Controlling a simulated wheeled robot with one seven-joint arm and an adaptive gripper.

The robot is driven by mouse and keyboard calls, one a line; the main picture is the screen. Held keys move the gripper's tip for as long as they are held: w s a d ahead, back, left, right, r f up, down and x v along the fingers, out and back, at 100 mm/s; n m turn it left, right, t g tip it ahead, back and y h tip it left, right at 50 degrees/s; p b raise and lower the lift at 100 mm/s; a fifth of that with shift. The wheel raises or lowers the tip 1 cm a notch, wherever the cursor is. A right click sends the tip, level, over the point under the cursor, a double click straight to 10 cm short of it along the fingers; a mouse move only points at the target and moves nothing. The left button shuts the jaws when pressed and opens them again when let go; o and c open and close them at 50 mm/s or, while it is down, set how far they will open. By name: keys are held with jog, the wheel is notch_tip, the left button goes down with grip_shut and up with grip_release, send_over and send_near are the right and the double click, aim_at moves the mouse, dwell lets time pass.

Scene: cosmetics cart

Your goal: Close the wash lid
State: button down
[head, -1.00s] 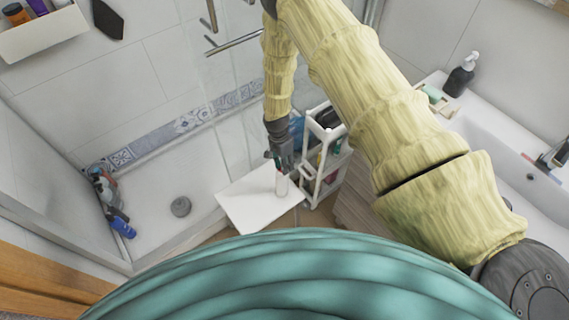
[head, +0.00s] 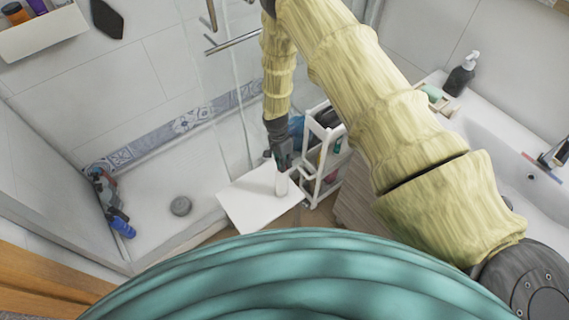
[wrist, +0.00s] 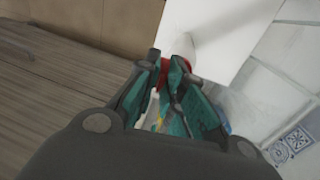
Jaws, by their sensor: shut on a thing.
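The wash is a small white bottle (head: 282,187) standing on a white board in the head view. In the wrist view its white body (wrist: 182,46) shows just past my fingertips. A red part that looks like its lid (wrist: 163,75) lies between my fingers, mostly hidden by them. My gripper (head: 281,164) points down at the top of the bottle. In the wrist view my gripper's teal-padded fingers (wrist: 167,68) are shut on the red part. I cannot tell how the lid sits on the bottle.
The white board (head: 245,205) has bare room left of the bottle. A white shelf cart (head: 330,160) with several items stands close on the right. The shower tray (head: 165,175) lies to the left, and a sink (head: 500,150) is at far right.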

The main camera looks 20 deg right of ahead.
jog(key=shift+w+f+g+b, duration=0.15)
jog(key=shift+g+b, duration=0.15)
jog(key=shift+b, duration=0.35)
jog(key=g+b, duration=0.1)
jog(key=b, duration=0.1)
jog(key=h+b, duration=0.1)
jog(key=b, duration=0.1)
jog(key=shift+w+a+f+g, duration=0.2)
jog(key=shift+w+f+g, duration=0.1)
jog(key=shift+w+g, duration=0.1)
jog(key=g+b, duration=0.1)
jog(key=b, duration=0.1)
jog(key=g+b, duration=0.1)
jog(key=b, duration=0.1)
jog(key=shift+w+a+f+h, duration=0.1)
jog(key=shift+w+a+h, duration=0.05)
jog(key=shift+w+h, duration=0.15)
jog(key=shift+w+g+b, duration=0.1)
jog(key=shift+g+b, duration=0.5)
jog(key=shift+b, duration=0.5)
jog(key=shift+h+b, duration=0.3)
jog(key=shift+b, duration=0.05)
jog(key=shift+r, duration=0.2)
jog(key=c, duration=1.5)
grip_release()
jog(key=shift+w, duration=0.15)
